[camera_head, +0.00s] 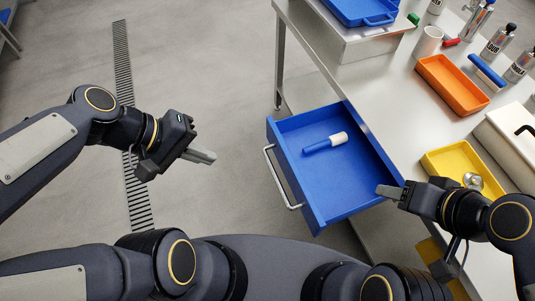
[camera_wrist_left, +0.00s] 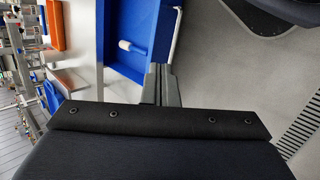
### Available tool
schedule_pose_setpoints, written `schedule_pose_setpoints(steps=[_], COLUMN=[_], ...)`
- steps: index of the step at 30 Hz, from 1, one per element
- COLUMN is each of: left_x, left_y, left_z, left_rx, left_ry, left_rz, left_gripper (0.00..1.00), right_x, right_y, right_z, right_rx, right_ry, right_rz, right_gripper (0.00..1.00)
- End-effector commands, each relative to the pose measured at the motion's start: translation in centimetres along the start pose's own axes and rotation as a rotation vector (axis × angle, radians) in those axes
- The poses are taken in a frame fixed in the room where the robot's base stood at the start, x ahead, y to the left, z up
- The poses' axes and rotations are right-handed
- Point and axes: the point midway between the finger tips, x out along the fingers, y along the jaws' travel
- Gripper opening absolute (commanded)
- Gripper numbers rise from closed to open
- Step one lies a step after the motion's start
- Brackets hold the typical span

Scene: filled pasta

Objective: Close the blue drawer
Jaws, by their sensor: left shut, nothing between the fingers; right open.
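The blue drawer (camera_head: 345,185) is pulled out from under the steel table in the head view. A grey bar handle (camera_head: 270,168) is on its left-facing front. The drawer also shows in the left wrist view (camera_wrist_left: 155,12). My left gripper (camera_head: 212,158) is shut and empty, to the left of the drawer front and apart from it. Its fingers (camera_wrist_left: 160,75) show just below the drawer in the left wrist view. My right gripper (camera_head: 386,191) is open, by the drawer's lower right corner; I cannot tell whether it touches it.
A blue and white cylinder (camera_head: 318,145) lies in the drawer. The table (camera_head: 390,85) holds an orange tray (camera_head: 437,75), a yellow tray (camera_head: 438,160), a white box (camera_head: 510,130) and several bottles. The floor (camera_head: 225,90) left of the drawer is clear.

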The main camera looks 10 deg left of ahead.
Motion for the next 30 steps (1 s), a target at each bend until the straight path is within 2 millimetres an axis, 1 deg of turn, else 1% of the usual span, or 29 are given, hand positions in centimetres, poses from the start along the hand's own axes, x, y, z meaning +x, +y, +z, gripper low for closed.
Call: schedule_pose_setpoints(steps=[1,2,3,5,6,8,9,11,12,15,16,18,21,25,30], left_x=[4.3,5.6,7.4,9.9,11.6,14.1,15.7,17.8,19.1,21.5,22.0,22.9,23.4,23.8,25.6], left_y=[-2.4,-2.7,-3.1,-3.9,-4.5,-5.5,-6.4,-7.7,-8.6,-10.8,-11.3,-12.3,-12.9,-12.3,-10.1], left_z=[-1.7,-2.4,-3.5,-5.5,-6.9,-9.3,-11.1,-13.6,-15.3,-18.8,-19.6,-21.1,-22.1,-22.4,-22.3], left_rx=[-0.128,-0.202,-0.301,-0.449,-0.549,-0.696,-0.791,-0.923,-1.004,-1.165,-1.200,-1.267,-1.315,-1.326,-1.321], left_ry=[-0.073,-0.113,-0.166,-0.241,-0.289,-0.359,-0.401,-0.460,-0.494,-0.560,-0.575,-0.600,-0.619,-0.625,-0.627], left_rz=[0.043,0.076,0.120,0.189,0.238,0.316,0.369,0.448,0.498,0.608,0.635,0.685,0.726,0.735,0.731], left_gripper=[0.00,0.00,0.00,0.00,0.00,0.00,0.00,0.00,0.00,0.00,0.00,0.00,0.00,0.00,0.00], right_x=[3.9,5.0,6.4,8.5,9.9,12.0,13.3,15.1,16.2,18.1,18.5,19.1,19.5,19.5,20.0], right_y=[1.8,2.3,2.9,3.9,4.5,5.5,6.1,6.9,7.4,8.3,8.5,8.8,8.9,8.9,9.1], right_z=[2.0,2.5,3.2,4.3,5.0,6.0,6.7,7.6,8.1,9.1,9.3,9.6,9.8,9.8,10.0], right_rx=[0.000,0.000,0.000,0.000,0.000,0.000,0.000,0.000,0.000,0.000,0.000,0.000,0.000,0.000,0.000], right_ry=[0.000,0.000,0.000,0.000,0.000,0.000,0.000,0.000,0.000,0.000,0.000,0.000,0.001,0.001,0.001], right_rz=[0.000,0.000,0.000,0.000,0.000,0.000,0.000,0.000,0.000,0.000,0.000,0.000,0.000,0.000,0.000], right_gripper=[0.51,0.51,0.51,0.51,0.51,0.51,0.51,0.51,0.51,0.51,0.51,0.51,0.51,0.51,0.51])
